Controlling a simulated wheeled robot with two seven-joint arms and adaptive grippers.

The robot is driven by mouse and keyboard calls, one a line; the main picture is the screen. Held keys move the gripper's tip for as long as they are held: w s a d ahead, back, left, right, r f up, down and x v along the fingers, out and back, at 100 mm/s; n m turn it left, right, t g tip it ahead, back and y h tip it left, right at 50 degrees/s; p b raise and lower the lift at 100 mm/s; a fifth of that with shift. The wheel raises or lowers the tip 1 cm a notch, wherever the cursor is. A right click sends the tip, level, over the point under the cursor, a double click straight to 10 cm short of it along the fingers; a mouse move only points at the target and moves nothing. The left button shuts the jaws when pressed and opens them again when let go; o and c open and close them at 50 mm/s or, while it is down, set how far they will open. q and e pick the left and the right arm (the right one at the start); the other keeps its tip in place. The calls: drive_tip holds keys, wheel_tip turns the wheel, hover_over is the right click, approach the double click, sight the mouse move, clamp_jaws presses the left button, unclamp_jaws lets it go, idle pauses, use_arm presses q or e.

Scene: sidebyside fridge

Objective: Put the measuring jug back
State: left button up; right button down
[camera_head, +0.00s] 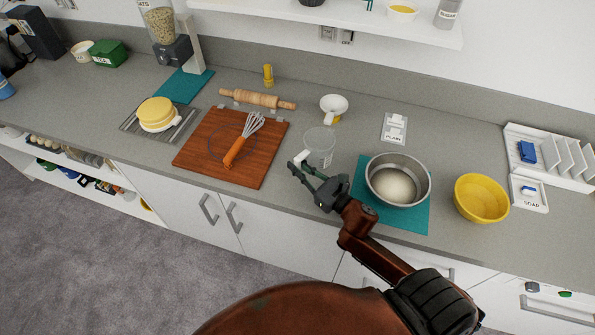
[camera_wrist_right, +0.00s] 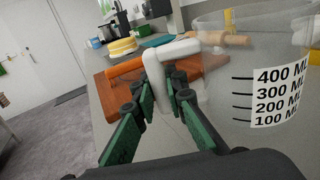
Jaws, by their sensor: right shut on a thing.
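The clear measuring jug (camera_head: 319,148) is at the middle of the counter, between the wooden board and the metal bowl. In the right wrist view the jug (camera_wrist_right: 252,75) fills the right side, with black marks up to 400 ML and a white handle (camera_wrist_right: 158,88). My right gripper (camera_head: 303,166) is shut on this handle; its green fingers (camera_wrist_right: 166,100) sit on either side of it. The jug looks upright and empty. I cannot tell whether its base touches the counter. My left gripper is not in view.
The metal bowl (camera_head: 408,168) with pale contents stands on a teal mat (camera_head: 405,219) right of my gripper. The wooden board (camera_head: 196,158) with an orange-handled whisk (camera_head: 238,147) lies left. A white funnel (camera_head: 334,104) and a rolling pin (camera_head: 257,99) are behind. A yellow bowl (camera_head: 481,198) stands right.

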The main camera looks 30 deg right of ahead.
drive_tip(key=shift+f, duration=1.1)
drive_tip(key=shift+f, duration=0.15)
drive_tip(key=shift+f, duration=0.15)
drive_tip(key=c, duration=2)
unclamp_jaws()
drive_tip(key=shift+o, duration=0.2)
